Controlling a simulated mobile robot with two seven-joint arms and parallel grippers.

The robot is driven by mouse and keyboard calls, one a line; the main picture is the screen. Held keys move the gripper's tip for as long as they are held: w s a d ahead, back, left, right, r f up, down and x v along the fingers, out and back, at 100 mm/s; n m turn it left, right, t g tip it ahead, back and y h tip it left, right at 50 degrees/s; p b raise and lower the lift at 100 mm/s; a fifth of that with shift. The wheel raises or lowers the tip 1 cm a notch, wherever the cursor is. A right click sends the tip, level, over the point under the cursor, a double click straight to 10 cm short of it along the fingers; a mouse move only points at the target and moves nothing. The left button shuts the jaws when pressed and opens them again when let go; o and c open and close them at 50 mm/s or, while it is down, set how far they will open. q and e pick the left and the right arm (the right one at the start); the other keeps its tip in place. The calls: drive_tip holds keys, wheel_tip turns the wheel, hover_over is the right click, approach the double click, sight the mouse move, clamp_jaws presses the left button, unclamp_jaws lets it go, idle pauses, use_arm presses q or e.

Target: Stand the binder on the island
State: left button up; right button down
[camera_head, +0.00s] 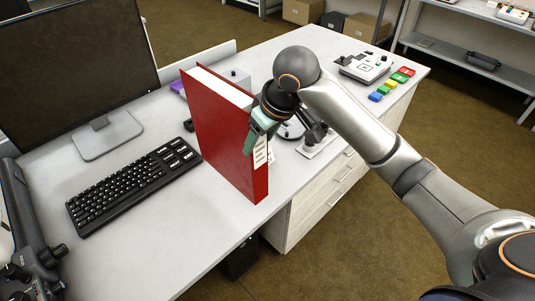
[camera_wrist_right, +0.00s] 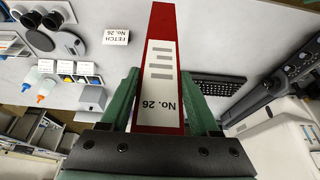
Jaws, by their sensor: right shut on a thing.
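The red binder (camera_head: 222,132) stands upright near the front edge of the white island top (camera_head: 150,215), to the right of the keyboard. Its spine label reads "No. 26" in the right wrist view (camera_wrist_right: 160,75). My right gripper (camera_head: 262,130) has its green fingers on both sides of the spine and is shut on the binder. Whether the binder's bottom touches the top is hard to tell. My left gripper does not show in the head view.
A black keyboard (camera_head: 133,185) and a monitor (camera_head: 75,65) are left of the binder. A grey device (camera_head: 363,67) and several coloured blocks (camera_head: 390,85) stand at the far right end. A card reading "FETCH No. 26" (camera_wrist_right: 116,36) lies on the top. Black equipment (camera_head: 30,240) fills the left edge.

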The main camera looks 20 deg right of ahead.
drive_tip(key=w+d+f, duration=0.3)
drive_tip(key=d+f, duration=0.1)
drive_tip(key=f, duration=0.5)
drive_tip(key=shift+w, duration=0.2)
drive_tip(key=shift+c, duration=0.6)
unclamp_jaws()
drive_tip(key=shift+s+a, duration=0.1)
drive_tip(key=v, duration=1.2)
